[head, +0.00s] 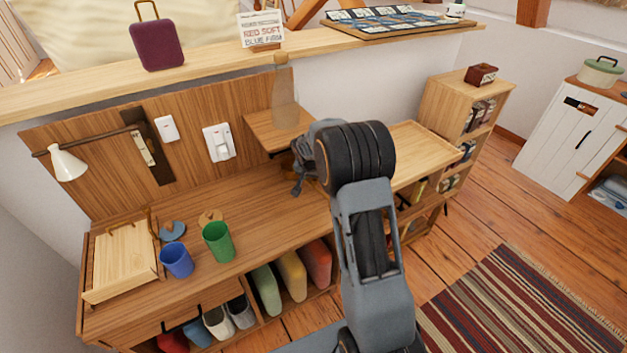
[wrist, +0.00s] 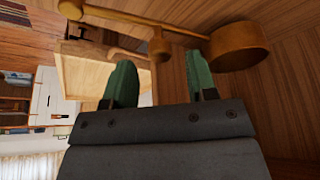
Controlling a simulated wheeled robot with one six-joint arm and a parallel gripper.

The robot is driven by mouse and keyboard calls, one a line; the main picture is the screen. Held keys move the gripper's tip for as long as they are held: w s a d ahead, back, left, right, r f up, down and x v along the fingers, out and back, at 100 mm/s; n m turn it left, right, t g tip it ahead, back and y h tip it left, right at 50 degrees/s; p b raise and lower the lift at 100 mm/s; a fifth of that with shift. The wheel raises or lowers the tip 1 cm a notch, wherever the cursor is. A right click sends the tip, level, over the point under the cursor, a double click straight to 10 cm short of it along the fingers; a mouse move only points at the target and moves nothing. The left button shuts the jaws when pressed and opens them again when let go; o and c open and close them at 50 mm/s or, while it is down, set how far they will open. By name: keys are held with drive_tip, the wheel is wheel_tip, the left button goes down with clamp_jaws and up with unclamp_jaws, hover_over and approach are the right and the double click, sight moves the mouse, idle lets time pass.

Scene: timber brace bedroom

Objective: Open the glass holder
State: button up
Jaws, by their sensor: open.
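My gripper (head: 300,186) is over the back of the wooden desk, close below a small wooden shelf (head: 262,128), partly hidden by my arm. In the wrist view my gripper (wrist: 160,76) is open, its two green fingertips well apart with nothing held. Just beyond the tips is a wooden bar with a round ring-like end (wrist: 240,46) and a knob (wrist: 159,46). I cannot tell for sure whether this is the glass holder. A tall see-through glass-like piece (head: 285,100) stands on the small shelf in the head view.
A blue cup (head: 176,260) and a green cup (head: 218,242) stand on the desk at left, beside a wooden tray (head: 122,265). A white lamp (head: 67,163) and switches (head: 218,142) are on the back panel. A bookcase (head: 440,108) stands at right.

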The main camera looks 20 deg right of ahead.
drive_tip(key=shift+x, duration=1.2)
drive_tip(key=shift+c, duration=0.5)
